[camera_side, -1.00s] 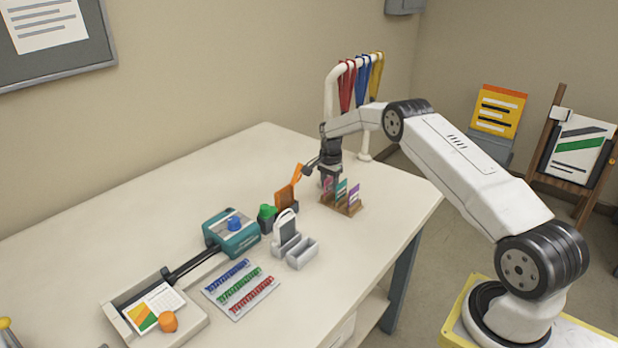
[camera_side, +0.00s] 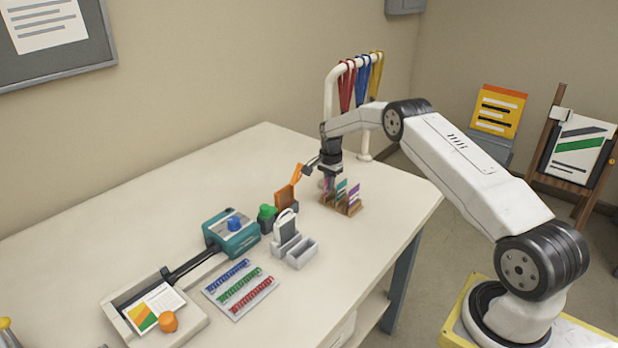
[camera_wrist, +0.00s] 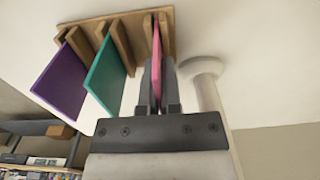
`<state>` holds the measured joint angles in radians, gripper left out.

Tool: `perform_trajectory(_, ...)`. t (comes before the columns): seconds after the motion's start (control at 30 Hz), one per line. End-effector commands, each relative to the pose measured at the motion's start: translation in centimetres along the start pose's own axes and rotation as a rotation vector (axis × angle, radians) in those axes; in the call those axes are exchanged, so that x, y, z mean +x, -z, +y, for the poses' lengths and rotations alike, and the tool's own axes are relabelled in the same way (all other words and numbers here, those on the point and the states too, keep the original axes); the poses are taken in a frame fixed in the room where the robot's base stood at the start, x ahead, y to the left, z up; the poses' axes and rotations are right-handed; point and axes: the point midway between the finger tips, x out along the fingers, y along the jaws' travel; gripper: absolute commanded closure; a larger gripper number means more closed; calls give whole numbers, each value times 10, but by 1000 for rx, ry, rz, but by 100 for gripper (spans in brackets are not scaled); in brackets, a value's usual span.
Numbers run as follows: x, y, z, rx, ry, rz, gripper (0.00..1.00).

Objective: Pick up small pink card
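The small pink card (camera_wrist: 156,52) stands edge-on in a slot of the wooden card rack (camera_wrist: 122,28). In the side view, a little of the pink card (camera_side: 328,184) shows below my gripper (camera_side: 330,174). In the wrist view, the fingers of my gripper (camera_wrist: 157,82) are close together, one on each side of the pink card, and look shut on it. The card's lower end is still at the rack (camera_side: 350,210). A teal card (camera_wrist: 106,78) and a purple card (camera_wrist: 60,82) stand beside it in the rack.
An orange item (camera_side: 285,197) stands just left of the rack. A white stand with lanyards (camera_side: 363,125) rises close behind my gripper. A grey holder (camera_side: 301,252), a teal machine (camera_side: 231,236) and coil trays (camera_side: 240,288) lie nearer. The table's right side is clear.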

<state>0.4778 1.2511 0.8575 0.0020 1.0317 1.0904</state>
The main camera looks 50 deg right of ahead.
Motion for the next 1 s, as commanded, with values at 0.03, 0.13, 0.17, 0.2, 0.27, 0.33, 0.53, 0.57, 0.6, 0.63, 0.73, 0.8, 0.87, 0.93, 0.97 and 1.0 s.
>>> perform_trajectory(0.03, -2, 0, 0, 0, 0, 0, 100)
perform_trajectory(0.13, -6, 0, 0, 0, 1, 1, 100)
perform_trajectory(0.17, -8, 0, 0, 0, 0, 1, 100)
perform_trajectory(0.2, -11, 0, 0, 0, 0, 1, 100)
perform_trajectory(0.27, -16, 0, 0, 1, -1, 1, 100)
perform_trajectory(0.33, -25, 0, -1, 1, 1, 2, 100)
perform_trajectory(0.53, -41, -3, 7, 1, -2, 1, 100)
perform_trajectory(0.57, -43, -4, 9, 1, -2, 1, 100)
perform_trajectory(0.6, -46, -5, 12, 1, -1, 1, 100)
perform_trajectory(0.63, -48, -6, 14, 1, -2, 1, 100)
perform_trajectory(0.73, -58, -9, 21, 1, -1, 1, 100)
perform_trajectory(0.8, -66, -11, 27, 1, -1, 2, 100)
perform_trajectory(0.87, -73, -14, 32, 1, 0, 2, 100)
perform_trajectory(0.93, -81, -16, 38, 1, 0, 2, 100)
perform_trajectory(0.97, -84, -17, 40, 1, 0, 2, 100)
perform_trajectory(1.0, -89, -19, 44, 1, 0, 2, 100)
